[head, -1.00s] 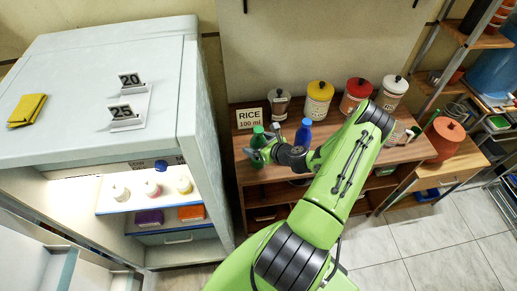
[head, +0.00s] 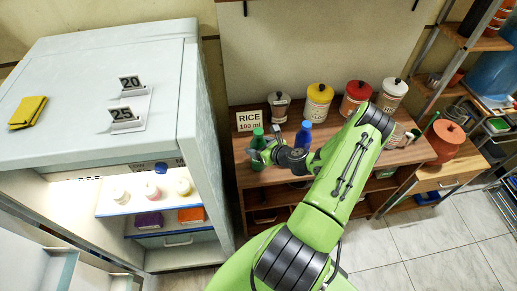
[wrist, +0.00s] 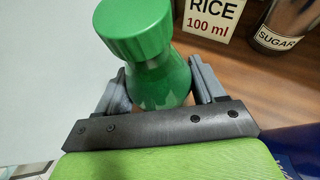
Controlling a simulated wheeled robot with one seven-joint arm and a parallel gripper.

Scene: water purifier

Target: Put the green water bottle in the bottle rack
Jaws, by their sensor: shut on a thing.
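The green water bottle (head: 257,139) stands at the left end of the brown wooden counter. My gripper (head: 262,154) reaches it from the right and is shut on its body. In the wrist view the green bottle (wrist: 150,60), with its ribbed green cap, sits between the two grey fingers (wrist: 162,88). Its lower part is hidden by my gripper. I cannot tell clearly whether its base touches the counter. I cannot make out the bottle rack for certain in either view.
A blue bottle (head: 303,136) stands right of the green one, close to my arm. A RICE sign (head: 249,121) and several lidded canisters, one yellow (head: 319,100), line the counter's back. The white cabinet (head: 165,60) rises at left, with lit open shelves.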

